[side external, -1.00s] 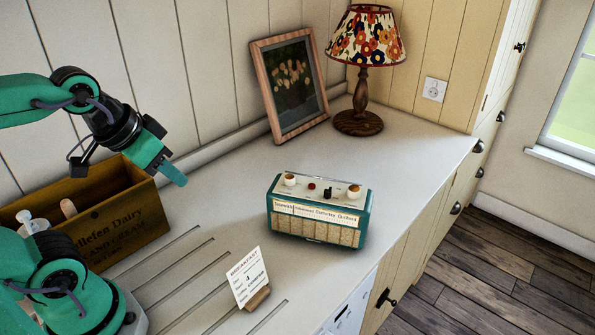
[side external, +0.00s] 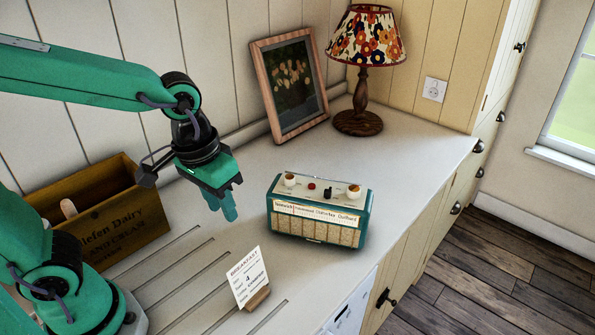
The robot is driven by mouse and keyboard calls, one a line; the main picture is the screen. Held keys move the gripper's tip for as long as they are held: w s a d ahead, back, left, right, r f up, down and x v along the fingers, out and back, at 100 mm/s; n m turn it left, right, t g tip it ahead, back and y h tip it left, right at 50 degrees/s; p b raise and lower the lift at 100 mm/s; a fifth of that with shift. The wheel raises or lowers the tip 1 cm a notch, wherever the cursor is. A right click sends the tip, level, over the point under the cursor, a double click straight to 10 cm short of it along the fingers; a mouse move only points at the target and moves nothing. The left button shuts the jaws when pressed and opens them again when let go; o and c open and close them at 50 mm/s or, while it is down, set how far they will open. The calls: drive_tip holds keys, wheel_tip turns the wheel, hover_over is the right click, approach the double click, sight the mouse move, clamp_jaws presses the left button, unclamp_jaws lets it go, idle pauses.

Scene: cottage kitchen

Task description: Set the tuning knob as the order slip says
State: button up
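A teal radio (side external: 319,211) with a pale top panel stands upright on the counter. Its top carries a cream-rimmed knob (side external: 290,180) at the left, a small red button (side external: 311,186), a black switch or knob (side external: 328,193) and another cream-rimmed knob (side external: 353,191) at the right. Which one is the tuning knob I cannot tell. The order slip (side external: 247,276), headed "BREAKFAST", stands in a wooden holder in front; its smaller lines are hard to read. My gripper (side external: 229,207) points down left of the radio, apart from it. Its fingers look close together, but any gap is unclear.
A wooden dairy crate (side external: 118,225) stands at the left by the wall. A framed picture (side external: 289,85) and a lamp with a flowered shade (side external: 366,60) stand behind the radio. The counter (side external: 420,155) right of the radio is clear up to its edge.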

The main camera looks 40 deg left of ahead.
drive_tip(key=g, duration=0.2)
hover_over(243, 259)
wheel_tip(243, 259, down, 3)
drive_tip(key=shift+d+f+y, duration=0.1)
drive_tip(key=shift+d+y, duration=0.2)
drive_tip(key=shift+f, duration=0.1)
drive_tip(key=shift+a+f, duration=0.15)
drive_tip(key=shift+f, duration=1.75)
drive_tip(key=shift+a+f, duration=0.1)
drive_tip(key=shift+f, duration=1.8)
drive_tip(key=shift+f, duration=0.25)
clamp_jaws()
